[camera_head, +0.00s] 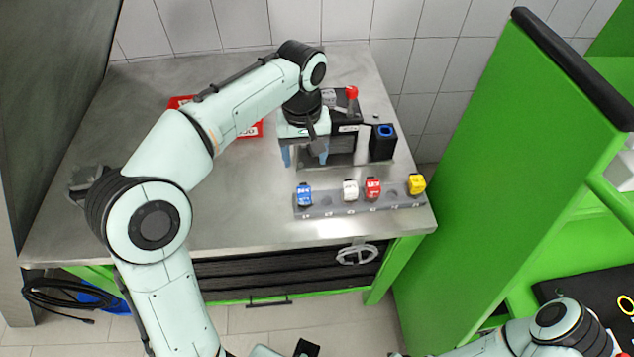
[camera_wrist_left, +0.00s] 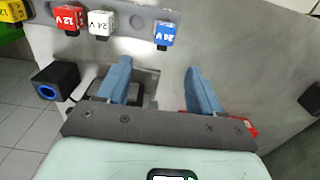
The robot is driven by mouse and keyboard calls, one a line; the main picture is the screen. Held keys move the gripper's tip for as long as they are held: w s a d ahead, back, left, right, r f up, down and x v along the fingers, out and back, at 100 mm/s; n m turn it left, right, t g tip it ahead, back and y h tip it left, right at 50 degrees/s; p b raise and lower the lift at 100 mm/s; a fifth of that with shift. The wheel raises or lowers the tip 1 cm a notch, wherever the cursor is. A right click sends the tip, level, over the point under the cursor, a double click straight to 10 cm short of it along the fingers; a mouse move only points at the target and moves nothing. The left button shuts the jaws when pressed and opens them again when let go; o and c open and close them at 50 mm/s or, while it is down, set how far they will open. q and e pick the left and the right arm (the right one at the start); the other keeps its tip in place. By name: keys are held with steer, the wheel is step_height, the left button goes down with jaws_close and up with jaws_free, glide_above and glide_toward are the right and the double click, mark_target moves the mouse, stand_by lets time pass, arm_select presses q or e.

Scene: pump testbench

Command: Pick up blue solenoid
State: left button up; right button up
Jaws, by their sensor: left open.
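The blue solenoid (camera_head: 304,194) sits upright at the left end of a grey rack (camera_head: 330,207) near the table's front edge. In the left wrist view the blue solenoid (camera_wrist_left: 165,34) lies beyond the fingertips, roughly between their lines. My left gripper (camera_head: 305,158) is open and empty, pointing down behind the rack, apart from the solenoid. Its two blue fingers (camera_wrist_left: 158,68) stand wide apart in the left wrist view. My right arm shows at the lower right, but I cannot make out its gripper.
White (camera_head: 350,190), red (camera_head: 373,188) and yellow (camera_head: 417,184) solenoids sit further right on the rack. A black block with a blue ring (camera_head: 383,142) stands behind it. A red tray (camera_head: 180,102) is partly hidden by my left arm. The metal table (camera_head: 240,215) is clear left of the rack.

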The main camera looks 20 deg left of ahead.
arm_select(q)
steer(key=b, duration=0.1)
glide_above(304, 189)
step_height(304, 189, down, 7)
steer(key=shift+f, duration=0.1)
steer(key=shift+w+f, duration=0.15)
steer(key=shift+f, duration=0.4)
steer(key=f, duration=0.2)
steer(key=f+b, duration=0.1)
steer(key=shift+s+f, duration=0.25)
steer(key=shift+f, duration=0.05)
steer(key=shift+w+f, duration=0.1)
steer(key=shift+f, duration=0.45)
steer(key=c, duration=0.9)
arm_select(e)
steer(key=s+f, duration=0.1)
steer(key=f, duration=0.1)
steer(key=shift+s+a+f, duration=0.1)
steer(key=shift+s+f, duration=0.2)
steer(key=shift+s, duration=0.05)
